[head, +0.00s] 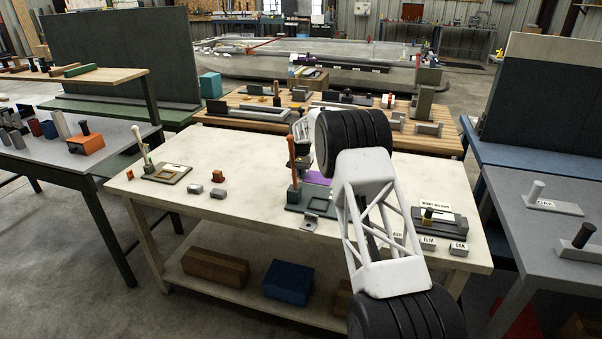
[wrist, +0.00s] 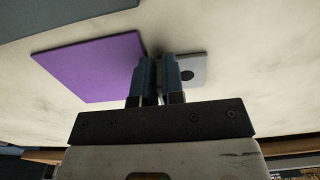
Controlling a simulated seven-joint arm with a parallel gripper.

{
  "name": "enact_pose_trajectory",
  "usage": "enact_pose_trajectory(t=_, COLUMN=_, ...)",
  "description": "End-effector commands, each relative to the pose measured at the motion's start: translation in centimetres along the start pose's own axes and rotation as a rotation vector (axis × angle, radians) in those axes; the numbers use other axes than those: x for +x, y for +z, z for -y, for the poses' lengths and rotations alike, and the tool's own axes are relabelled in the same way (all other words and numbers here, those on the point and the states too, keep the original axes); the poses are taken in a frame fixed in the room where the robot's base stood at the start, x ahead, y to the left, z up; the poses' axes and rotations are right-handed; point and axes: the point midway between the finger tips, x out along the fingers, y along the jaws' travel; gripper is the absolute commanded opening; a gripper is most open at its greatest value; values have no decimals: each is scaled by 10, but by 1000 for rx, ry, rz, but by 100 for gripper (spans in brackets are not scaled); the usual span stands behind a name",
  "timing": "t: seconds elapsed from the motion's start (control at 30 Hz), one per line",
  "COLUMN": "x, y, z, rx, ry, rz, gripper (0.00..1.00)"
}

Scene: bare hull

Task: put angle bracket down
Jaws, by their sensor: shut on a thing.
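My gripper (wrist: 159,68) shows in the wrist view with its two blue fingers close together, shut on the angle bracket. The bracket (wrist: 193,70) is a light grey plate with a dark round hole, sticking out to the right of the fingers. Its part between the fingers is mostly hidden. A purple square (wrist: 88,68) lies on the pale tabletop just left of the fingers; its edge also shows in the head view (head: 318,178), beside my arm. I cannot tell whether the bracket touches the table. In the head view my arm hides much of the gripper area.
The cream workbench (head: 240,150) carries a dark green fixture (head: 296,196) with an orange-handled tool, a small grey holed piece (head: 312,221), a tray (head: 167,173) at left, and labelled grey blocks (head: 428,243) at front right. The bench's left front is fairly clear.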

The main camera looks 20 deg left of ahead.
Motion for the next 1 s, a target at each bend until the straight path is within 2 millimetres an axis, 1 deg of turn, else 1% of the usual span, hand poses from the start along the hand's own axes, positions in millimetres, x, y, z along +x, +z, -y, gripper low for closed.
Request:
enact_pose_trajectory(t=0.17, x=-7, y=0, z=0, rx=0, ry=0, rz=-1, gripper=0)
enact_pose_trajectory(t=0.27, x=-15, y=0, z=0, rx=0, ry=0, rz=0, gripper=0)
enact_pose_trajectory(t=0.7, x=-78, y=0, z=0, rx=-1, ry=-1, rz=0, gripper=0)
enact_pose_trajectory(t=0.9, x=-95, y=0, z=0, rx=-1, ry=-1, rz=0, gripper=0)
enact_pose_trajectory(t=1.0, x=-99, y=0, z=0, rx=-1, ry=0, rz=1, gripper=0)
